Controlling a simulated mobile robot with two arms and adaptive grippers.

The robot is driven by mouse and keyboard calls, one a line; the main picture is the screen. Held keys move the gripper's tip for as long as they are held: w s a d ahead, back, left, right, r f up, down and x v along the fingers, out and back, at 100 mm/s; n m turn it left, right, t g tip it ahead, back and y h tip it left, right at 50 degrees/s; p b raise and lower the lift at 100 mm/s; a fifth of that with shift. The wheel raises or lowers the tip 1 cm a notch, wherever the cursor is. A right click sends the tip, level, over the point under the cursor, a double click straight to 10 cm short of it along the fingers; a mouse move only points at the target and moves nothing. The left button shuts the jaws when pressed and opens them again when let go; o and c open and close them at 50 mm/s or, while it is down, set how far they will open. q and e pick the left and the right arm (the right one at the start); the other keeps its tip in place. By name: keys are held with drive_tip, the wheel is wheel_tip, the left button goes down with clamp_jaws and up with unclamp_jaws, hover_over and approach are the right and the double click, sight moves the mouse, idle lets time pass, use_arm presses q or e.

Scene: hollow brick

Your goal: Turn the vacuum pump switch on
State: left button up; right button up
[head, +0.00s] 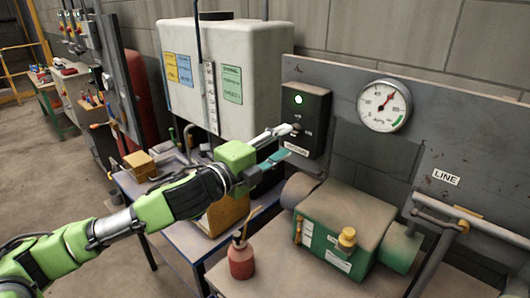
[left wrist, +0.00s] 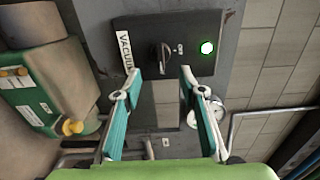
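The vacuum switch is a dark box (head: 318,112) on the grey panel, with a lit green lamp (head: 299,99) and a label below. In the left wrist view the box (left wrist: 135,28) appears turned sideways, with its VACUUM label at the left. Its dark rotary knob (left wrist: 160,55) lies between the fingers in that picture, and the green lamp (left wrist: 207,47) glows. My left gripper (head: 284,142) is in front of the box's lower part; its fingers (left wrist: 161,72) are spread with nothing between them. I cannot tell if a fingertip touches the knob. My right gripper is not in view.
A round gauge (head: 384,105) hangs right of the box. A green pump (head: 335,232) with a yellow cap and a red oil can (head: 241,260) stand on the bench below. A pale tank (head: 245,65) is behind my left arm. A pipe with a handle (head: 445,218) is at right.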

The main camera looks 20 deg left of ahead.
use_arm(q)
drive_tip(key=v, duration=0.7)
drive_tip(key=shift+s, duration=0.1)
idle(0.5)
